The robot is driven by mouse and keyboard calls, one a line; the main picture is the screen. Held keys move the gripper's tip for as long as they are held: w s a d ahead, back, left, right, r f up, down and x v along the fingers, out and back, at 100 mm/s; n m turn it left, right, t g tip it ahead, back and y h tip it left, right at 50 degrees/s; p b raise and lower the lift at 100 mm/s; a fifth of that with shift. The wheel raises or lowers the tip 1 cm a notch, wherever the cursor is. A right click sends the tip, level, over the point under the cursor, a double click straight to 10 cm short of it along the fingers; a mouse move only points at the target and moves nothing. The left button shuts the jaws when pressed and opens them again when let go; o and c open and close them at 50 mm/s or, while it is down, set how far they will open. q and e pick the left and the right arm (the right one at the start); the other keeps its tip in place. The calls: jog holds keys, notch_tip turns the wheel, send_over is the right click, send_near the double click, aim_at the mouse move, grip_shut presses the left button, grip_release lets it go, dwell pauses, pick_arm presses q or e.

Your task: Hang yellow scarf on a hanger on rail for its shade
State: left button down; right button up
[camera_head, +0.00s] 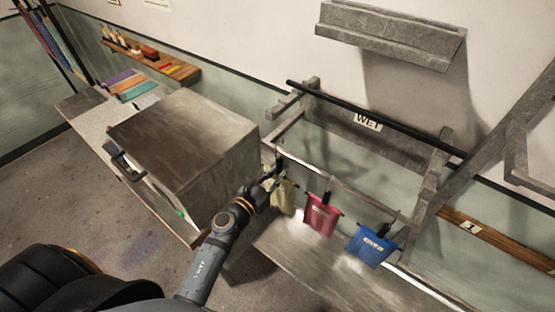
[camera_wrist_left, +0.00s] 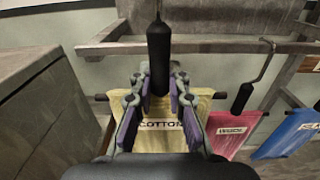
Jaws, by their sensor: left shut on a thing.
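The yellow scarf (camera_head: 285,200) hangs at the left end of the row below the grey front bar (camera_head: 345,187). In the left wrist view the scarf (camera_wrist_left: 158,125) reads COTTON and hangs on a dark crossbar. My left gripper (camera_head: 275,178) is shut on the black handle (camera_wrist_left: 159,45) of its hanger, just above the scarf. A thin hook stem rises from the handle out of the view, so I cannot tell whether it rests on a rail. A black rail (camera_head: 375,118) with a WET sign (camera_head: 367,122) runs behind. My right gripper is not in view.
A pink cloth (camera_head: 321,218) and a blue cloth (camera_head: 372,247) hang to the right on their own hangers. A large grey box (camera_head: 185,145) stands close on the left. A grey shelf (camera_head: 390,35) is on the wall above. A bench top (camera_head: 320,275) lies below.

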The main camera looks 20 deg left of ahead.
aim_at(267, 186)
pick_arm(q)
jog(key=s+d+r, duration=0.2)
jog(key=s, duration=0.4)
jog(key=shift+s+d+r, duration=0.15)
jog(key=shift+d+r, duration=0.05)
jog(key=shift+r, duration=0.2)
jog(key=shift+f, duration=0.1)
jog(key=w+a+f+n+y+b, duration=0.1)
jog(key=w+a+f+y+b, duration=0.1)
jog(key=f+b, duration=0.2)
jog(key=w+a+f+n+y+b, duration=0.1)
jog(key=w+a+f+y+b, duration=0.1)
jog(key=f+b, duration=0.2)
jog(key=w+a+f+n+t+y+b, duration=0.1)
jog(key=w+a+f+b, duration=0.1)
jog(key=f+b, duration=0.2)
jog(key=shift+w+a+f+n+y+b, duration=0.15)
jog(key=shift+f+n+y+b, duration=0.25)
jog(key=shift+f, duration=0.2)
jog(key=shift+a+f, duration=0.1)
jog(key=shift+s+f, duration=1.3)
jog(key=shift+s, duration=0.2)
